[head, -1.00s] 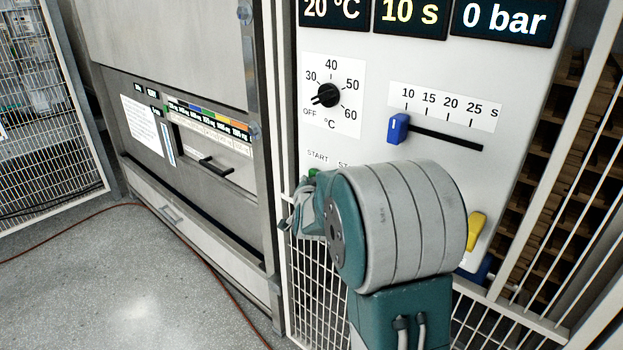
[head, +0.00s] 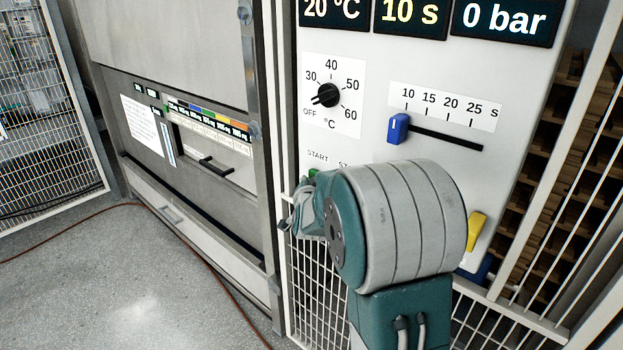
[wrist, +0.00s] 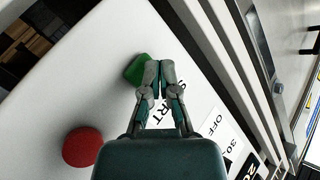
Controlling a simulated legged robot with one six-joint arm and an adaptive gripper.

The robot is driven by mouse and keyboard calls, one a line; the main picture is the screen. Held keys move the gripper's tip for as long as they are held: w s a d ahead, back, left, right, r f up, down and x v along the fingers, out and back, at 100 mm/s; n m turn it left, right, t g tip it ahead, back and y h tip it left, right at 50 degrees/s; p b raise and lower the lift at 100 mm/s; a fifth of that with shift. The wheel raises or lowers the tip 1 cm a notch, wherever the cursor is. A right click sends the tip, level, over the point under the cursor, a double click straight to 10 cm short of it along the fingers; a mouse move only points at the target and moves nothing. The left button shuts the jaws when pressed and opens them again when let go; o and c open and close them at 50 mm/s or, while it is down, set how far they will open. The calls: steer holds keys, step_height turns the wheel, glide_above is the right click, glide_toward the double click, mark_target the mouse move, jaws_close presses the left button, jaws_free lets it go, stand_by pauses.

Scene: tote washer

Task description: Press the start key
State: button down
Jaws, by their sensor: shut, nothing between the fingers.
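The green start key (wrist: 135,69) shows in the wrist view on the pale panel, beside the partly covered START label (wrist: 166,103). My gripper (wrist: 159,66) is shut and empty, its fingertips together at the right edge of the green key in the picture. I cannot tell whether they touch it. In the head view only a small part of the green key (head: 313,173) shows, under the word START; my arm hides the rest of that area. A round red key (wrist: 82,147) sits on the panel to the lower left in the wrist view.
Above the keys are a black temperature knob (head: 327,95) and a blue slider (head: 398,128). A yellow handle (head: 475,230) is at the panel's lower right. White mesh fencing (head: 308,285) stands below the panel. A hose (head: 205,262) lies on the floor.

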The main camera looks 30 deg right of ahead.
steer(key=shift+d, duration=0.1)
steer(key=shift+w+d+r, duration=0.1)
steer(key=shift+d, duration=0.35)
stand_by(0.6)
steer(key=shift+s+a, duration=0.2)
steer(key=shift+a, duration=0.35)
steer(key=s+a, duration=0.2)
steer(key=a, duration=0.3)
steer(key=shift+a, duration=0.35)
stand_by(0.9)
